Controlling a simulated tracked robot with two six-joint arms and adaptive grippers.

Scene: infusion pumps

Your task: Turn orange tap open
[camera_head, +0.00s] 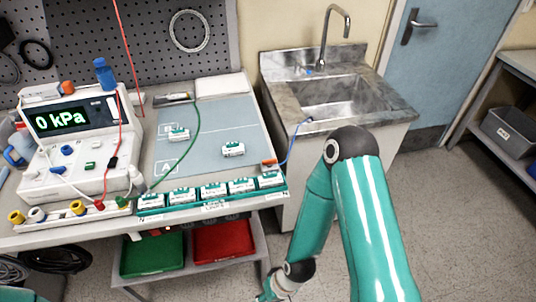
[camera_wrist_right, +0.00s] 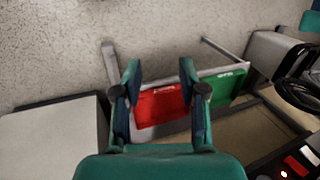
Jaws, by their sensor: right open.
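A small orange piece (camera_head: 268,162) sits at the right edge of the bench, where the blue hose (camera_head: 292,141) meets it. It looks like the orange tap, but it is too small to tell how its handle is turned. Another orange part (camera_head: 67,87) is on top of the pressure device. My right arm hangs down in front of the bench's right end, its wrist at the bottom edge of the head view. In the right wrist view my right gripper (camera_wrist_right: 160,85) is open and empty, pointing down past the trays. My left gripper is in neither view.
The device (camera_head: 82,150) reads 0 kPa. Several white-green modules (camera_head: 212,192) line the bench's front edge; two more lie on the blue-grey mat (camera_head: 205,115). Green (camera_head: 153,254) and red (camera_head: 222,241) trays are on the shelf below. A sink (camera_head: 335,95) stands right. Open floor lies right.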

